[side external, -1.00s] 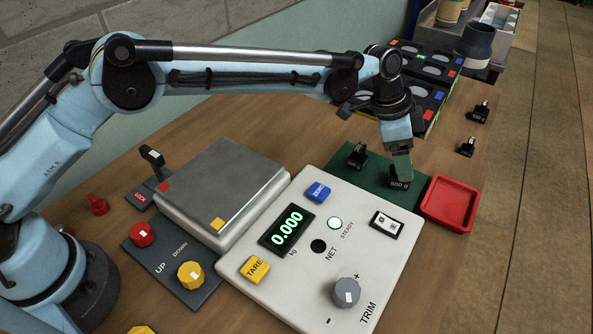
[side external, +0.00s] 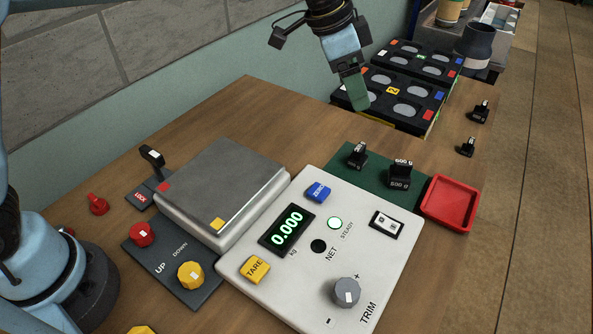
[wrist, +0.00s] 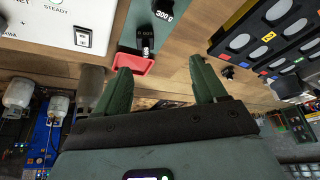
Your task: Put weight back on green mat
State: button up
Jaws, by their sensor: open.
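The green mat (side external: 376,182) lies behind the white scale panel. A black weight marked 500 g (side external: 399,175) stands upright on it, and another black weight (side external: 357,156) stands to its left on the mat. My gripper (side external: 356,98) is raised above and behind the mat, empty and clear of the weights. In the wrist view its two green fingers (wrist: 163,78) are spread apart with nothing between them. The wrist view also shows the mat (wrist: 130,32) with weights on it, partly cut off at the top.
A red tray (side external: 450,205) sits against the mat's right end. Two small black weights (side external: 480,111) (side external: 467,147) stand on the wood at right. Black racks (side external: 405,100) with round pads stand behind. The scale's steel plate (side external: 222,185) is empty and its display (side external: 287,229) reads 0.000.

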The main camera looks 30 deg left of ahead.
jog(key=s+a+r+n+t+y, duration=0.2)
jog(key=s+a+n, duration=0.3)
jog(key=s+a, duration=0.6)
jog(key=s+a+f+n+t+y, duration=0.1)
jog(key=s+a+f+n+t, duration=0.1)
jog(key=s+a+f+n, duration=0.3)
jog(key=s+a+f, duration=0.1)
jog(key=s+a, duration=0.3)
jog(key=a, duration=0.2)
jog(key=shift+f+n+y, duration=0.2)
jog(key=shift+n+y, duration=0.2)
jog(key=shift+s, duration=0.1)
